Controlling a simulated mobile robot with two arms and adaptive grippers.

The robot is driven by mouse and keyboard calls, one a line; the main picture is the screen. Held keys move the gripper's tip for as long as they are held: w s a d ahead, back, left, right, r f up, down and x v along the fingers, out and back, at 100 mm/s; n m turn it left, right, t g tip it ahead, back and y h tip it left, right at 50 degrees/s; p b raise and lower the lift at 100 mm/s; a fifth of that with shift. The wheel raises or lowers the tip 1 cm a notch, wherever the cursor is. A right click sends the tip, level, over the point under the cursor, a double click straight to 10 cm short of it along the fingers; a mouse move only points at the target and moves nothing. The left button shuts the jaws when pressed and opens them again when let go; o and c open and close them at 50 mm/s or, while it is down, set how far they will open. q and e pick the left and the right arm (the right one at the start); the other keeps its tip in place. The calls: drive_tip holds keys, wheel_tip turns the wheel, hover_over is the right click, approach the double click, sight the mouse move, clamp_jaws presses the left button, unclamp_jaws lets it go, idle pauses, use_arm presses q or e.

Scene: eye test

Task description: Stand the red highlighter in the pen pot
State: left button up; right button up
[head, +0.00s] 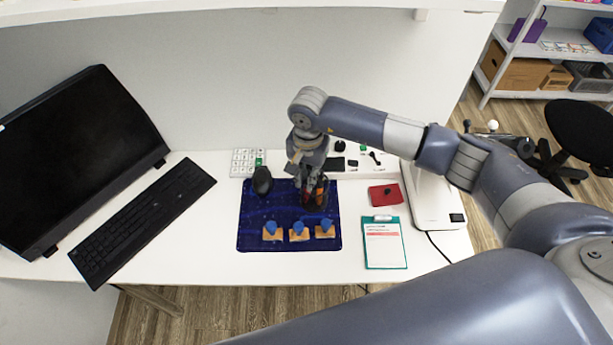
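My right gripper (309,182) reaches down over the blue mat (262,215), right at the dark pen pot (315,203). Something red and orange, perhaps the red highlighter (321,190), shows beside the fingers at the pot's mouth. The fingers and the pot overlap in the view and are small, so I cannot tell whether the gripper holds the red thing or whether that thing stands in the pot. My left gripper is not in view.
Three wooden blocks with blue tops (299,232) line the mat's front. A black mouse (262,180) is at its back left. A keyboard (142,220) and monitor (75,155) stand left. A clipboard (384,245), red item (385,194) and white device (432,200) are right.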

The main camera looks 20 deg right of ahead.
drive_tip(key=shift+s+d+f, duration=0.1)
drive_tip(key=shift+d+f, duration=0.3)
drive_tip(key=shift+f, duration=0.45)
drive_tip(key=shift+a+r, duration=0.1)
drive_tip(key=shift+r, duration=0.05)
drive_tip(key=shift+a+r+p, duration=0.1)
drive_tip(key=shift+r+p, duration=0.3)
drive_tip(key=shift+p, duration=0.15)
drive_tip(key=shift+r+p, duration=0.45)
drive_tip(key=shift+p, duration=0.05)
wheel_tip(320, 180, up, 12)
drive_tip(key=b, duration=0.4)
drive_tip(key=shift+f+b, duration=0.15)
drive_tip(key=shift+b, duration=0.2)
